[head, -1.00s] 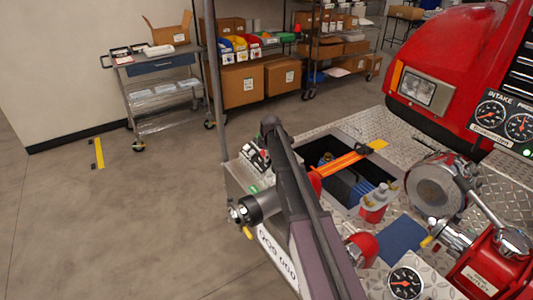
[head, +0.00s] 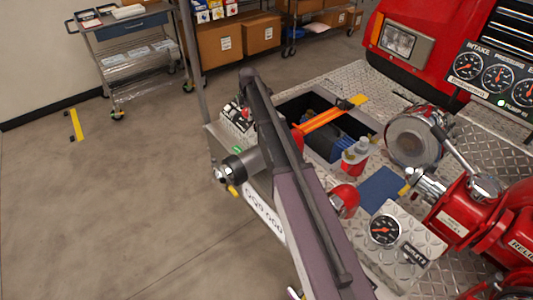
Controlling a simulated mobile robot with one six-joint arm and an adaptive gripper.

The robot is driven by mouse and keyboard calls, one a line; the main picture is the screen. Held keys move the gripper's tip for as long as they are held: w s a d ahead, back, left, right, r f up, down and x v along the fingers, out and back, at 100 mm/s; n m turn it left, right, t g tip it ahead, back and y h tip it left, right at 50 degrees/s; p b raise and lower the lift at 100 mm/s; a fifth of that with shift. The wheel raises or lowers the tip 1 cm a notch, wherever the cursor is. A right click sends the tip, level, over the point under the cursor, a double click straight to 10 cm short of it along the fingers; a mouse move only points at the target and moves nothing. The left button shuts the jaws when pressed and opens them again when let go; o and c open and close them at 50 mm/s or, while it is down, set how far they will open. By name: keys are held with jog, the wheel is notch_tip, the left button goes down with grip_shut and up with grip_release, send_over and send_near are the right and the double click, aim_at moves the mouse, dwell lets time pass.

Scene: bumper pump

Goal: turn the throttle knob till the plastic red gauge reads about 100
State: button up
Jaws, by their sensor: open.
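A black panel (head: 500,75) at the right edge of the head view carries round dials, with the words INTAKE and PRESSURE above them. Its left dial (head: 468,66) and middle dial (head: 498,80) have black faces and red needles; a third is cut by the frame edge. Another black dial (head: 384,231) sits on the diamond plate beside an OUTLET 2 label. The readings are too small to tell, and I cannot tell which dial is the plastic red gauge. I cannot make out the throttle knob. My arm rises across the middle; my gripper is not visible.
Red pump body (head: 462,222) and a round metal cap (head: 412,140) crowd the right. An open bin (head: 325,140) holds an orange tool and blue hose.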

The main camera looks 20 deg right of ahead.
jog(key=shift+w+n+g, duration=0.15)
jog(key=shift+n+g, duration=0.25)
jog(key=shift+n, duration=0.3)
jog(key=shift+r+p, duration=0.55)
jog(key=shift+p, duration=0.05)
notch_tip(320, 180, up, 13)
jog(key=s+p, duration=0.2)
jog(key=p, duration=1.1)
jog(key=s+f+m+b, duration=0.3)
jog(key=s+m, duration=0.2)
jog(key=s, duration=0.5)
jog(key=s+f+m+g+b, duration=0.1)
jog(key=s+f+m+b, duration=0.1)
jog(key=s+m, duration=0.4)
jog(key=s+f+m+b, duration=0.3)
jog(key=s+m, duration=0.3)
jog(key=s, duration=0.7)
jog(key=shift+s+f+b, duration=0.35)
jog(key=shift+f, duration=0.05)
jog(key=s+m, duration=0.2)
jog(key=s, duration=0.1)
jog(key=s+m, duration=0.1)
jog(key=s, duration=0.1)
jog(key=shift+s+d+m+g, duration=0.1)
jog(key=shift+s+m+g, duration=0.2)
jog(key=shift+s+m, duration=0.1)
